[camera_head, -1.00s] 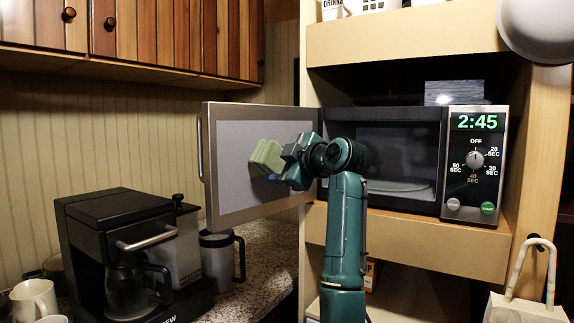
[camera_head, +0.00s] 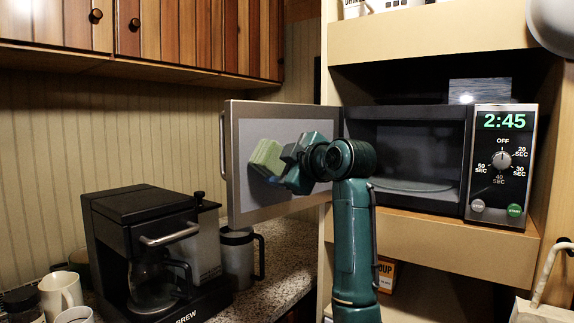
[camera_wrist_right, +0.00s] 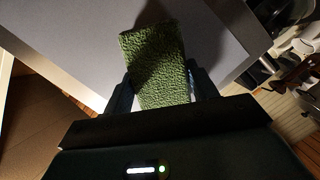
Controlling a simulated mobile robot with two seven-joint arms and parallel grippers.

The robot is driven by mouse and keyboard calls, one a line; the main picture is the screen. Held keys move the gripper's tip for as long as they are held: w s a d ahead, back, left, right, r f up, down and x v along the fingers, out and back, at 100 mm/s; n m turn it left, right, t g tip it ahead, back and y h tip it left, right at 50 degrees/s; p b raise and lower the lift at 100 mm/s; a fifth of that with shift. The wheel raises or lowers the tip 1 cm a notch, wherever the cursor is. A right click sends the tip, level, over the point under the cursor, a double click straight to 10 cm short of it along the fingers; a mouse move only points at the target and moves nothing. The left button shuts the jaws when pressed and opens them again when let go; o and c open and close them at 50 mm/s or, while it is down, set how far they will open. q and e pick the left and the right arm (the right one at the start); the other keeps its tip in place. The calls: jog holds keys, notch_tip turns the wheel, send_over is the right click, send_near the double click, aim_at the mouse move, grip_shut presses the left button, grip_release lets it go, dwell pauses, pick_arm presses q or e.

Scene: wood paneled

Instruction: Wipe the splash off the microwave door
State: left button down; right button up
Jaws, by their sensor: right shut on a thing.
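The microwave (camera_head: 418,165) stands in a shelf bay with its door (camera_head: 236,180) swung wide open to the left. The door's inner face has a grey panel (camera_head: 290,200); I make out no clear splash on it. My right gripper (camera_head: 288,160) is shut on a green sponge (camera_head: 264,158) in front of that panel, nearer the handle edge. The wrist view shows the rough green sponge (camera_wrist_right: 155,60) between the two fingers (camera_wrist_right: 162,90), over the grey panel (camera_wrist_right: 215,50). I cannot tell whether it touches. The gripper hides part of the panel. My left gripper is not in view.
A black coffee maker (camera_head: 140,235) stands on the counter left of the door. A steel mug (camera_head: 238,258) stands below the door, close to it. White mugs (camera_head: 60,290) are at the lower left. Wooden cabinets (camera_head: 190,35) hang above.

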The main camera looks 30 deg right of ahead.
jog(key=s+d, duration=0.1)
jog(key=s, duration=0.5)
jog(key=shift+d+b, duration=0.25)
jog(key=shift+b, duration=0.15)
jog(key=s, duration=0.2)
jog(key=shift+s+d, duration=0.4)
jog(key=shift+f, duration=0.1)
dwell(0.5)
